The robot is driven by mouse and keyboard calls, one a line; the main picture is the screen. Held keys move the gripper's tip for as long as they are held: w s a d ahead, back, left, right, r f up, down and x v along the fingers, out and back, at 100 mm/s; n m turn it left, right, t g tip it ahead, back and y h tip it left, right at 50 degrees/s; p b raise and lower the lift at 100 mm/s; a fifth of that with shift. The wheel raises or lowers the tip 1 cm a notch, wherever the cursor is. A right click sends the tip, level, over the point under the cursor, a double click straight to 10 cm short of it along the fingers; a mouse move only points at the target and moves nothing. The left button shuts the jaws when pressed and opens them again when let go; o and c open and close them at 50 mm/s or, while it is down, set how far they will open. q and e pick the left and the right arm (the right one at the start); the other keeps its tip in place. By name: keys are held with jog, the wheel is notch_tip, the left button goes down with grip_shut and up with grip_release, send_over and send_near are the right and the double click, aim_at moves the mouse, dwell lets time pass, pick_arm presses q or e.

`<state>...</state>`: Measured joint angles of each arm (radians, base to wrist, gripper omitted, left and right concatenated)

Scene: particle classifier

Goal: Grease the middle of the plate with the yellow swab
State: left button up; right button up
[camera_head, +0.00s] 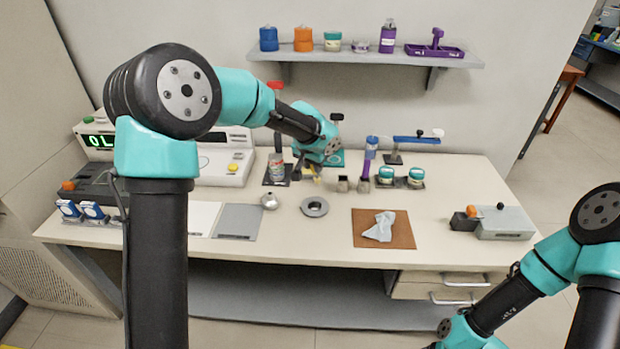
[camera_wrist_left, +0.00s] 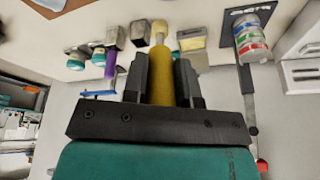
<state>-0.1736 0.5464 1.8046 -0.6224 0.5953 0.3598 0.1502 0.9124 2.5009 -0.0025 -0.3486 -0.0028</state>
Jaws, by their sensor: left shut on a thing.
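My left gripper (camera_wrist_left: 161,62) is shut on the yellow swab (camera_wrist_left: 161,82), whose thick yellow handle sits between the dark fingers. Its narrower pale tip points away from the gripper, near a grey metal block (camera_wrist_left: 140,33). In the head view the left gripper is over the back middle of the bench, largely hidden by its own teal wrist; a bit of yellow shows below it. A round grey disc with a dark centre (camera_head: 314,206), possibly the plate, lies on the bench in front of the gripper. My right arm shows at lower right; its gripper is out of view.
A striped can (camera_head: 276,168) stands left of the gripper. A silver knob-like item (camera_head: 269,201) is beside the disc. A cloth (camera_head: 380,226) lies on a brown mat (camera_head: 401,241).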

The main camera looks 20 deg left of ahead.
pick_arm(q)
jog(key=shift+w+d+r+h, duration=0.3)
jog(key=shift+w+d+r, duration=0.1)
jog(key=shift+w+r, duration=0.1)
jog(key=shift+f, duration=0.1)
jog(key=shift+f, duration=2.45)
